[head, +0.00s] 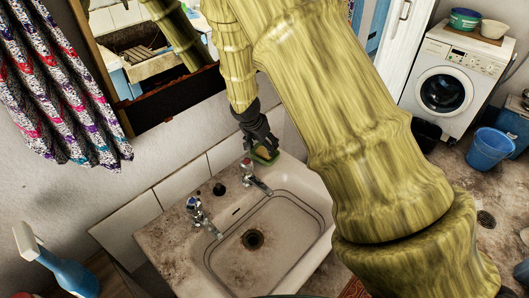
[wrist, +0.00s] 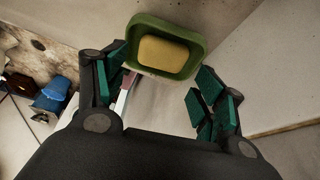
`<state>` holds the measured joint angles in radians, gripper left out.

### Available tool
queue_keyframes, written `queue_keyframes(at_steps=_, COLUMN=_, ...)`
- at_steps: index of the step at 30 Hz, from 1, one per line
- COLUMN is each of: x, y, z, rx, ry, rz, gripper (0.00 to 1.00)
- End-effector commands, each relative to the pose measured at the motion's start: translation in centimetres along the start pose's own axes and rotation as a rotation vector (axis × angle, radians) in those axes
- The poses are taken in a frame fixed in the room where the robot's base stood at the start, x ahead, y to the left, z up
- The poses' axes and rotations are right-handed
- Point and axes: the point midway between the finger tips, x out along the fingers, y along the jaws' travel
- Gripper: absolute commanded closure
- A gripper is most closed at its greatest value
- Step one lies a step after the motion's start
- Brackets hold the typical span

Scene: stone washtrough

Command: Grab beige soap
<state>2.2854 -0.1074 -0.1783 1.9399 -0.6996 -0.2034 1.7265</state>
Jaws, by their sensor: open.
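The beige soap (wrist: 165,53) lies in a green soap dish (wrist: 193,66) in the wrist view. In the head view the green dish (head: 264,157) sits at the back right corner of the stone sink, partly hidden by my gripper. My gripper (head: 262,146) is over the dish there. In the wrist view my gripper (wrist: 158,75) is open, with its green-padded fingers spread to either side of the dish's near edge. Nothing is held between them. Whether the fingers touch the dish cannot be told.
The stone sink (head: 160,240) has two taps on its back ledge, one (head: 199,212) at left and one (head: 250,172) close to the dish. A mirror (head: 150,60) hangs above. A washing machine (head: 452,80) is at right.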

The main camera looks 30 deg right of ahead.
Motion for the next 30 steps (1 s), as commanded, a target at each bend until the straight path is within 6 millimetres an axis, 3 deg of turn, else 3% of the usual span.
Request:
queue_keyframes(at_steps=5, x=0.4, y=-0.2, z=0.3, rx=-0.005, ry=0.005, rz=0.000, gripper=0.30)
queue_keyframes(at_steps=18, x=4.3, y=-0.1, z=0.1, rx=-0.004, ry=0.004, rz=-0.001, gripper=0.30)
queue_keyframes(at_steps=29, x=4.8, y=-0.1, z=0.3, rx=-0.006, ry=0.003, rz=0.000, gripper=0.29)
queue_keyframes(at_steps=30, x=4.8, y=-0.1, z=0.3, rx=-0.006, ry=0.003, rz=0.000, gripper=0.36)
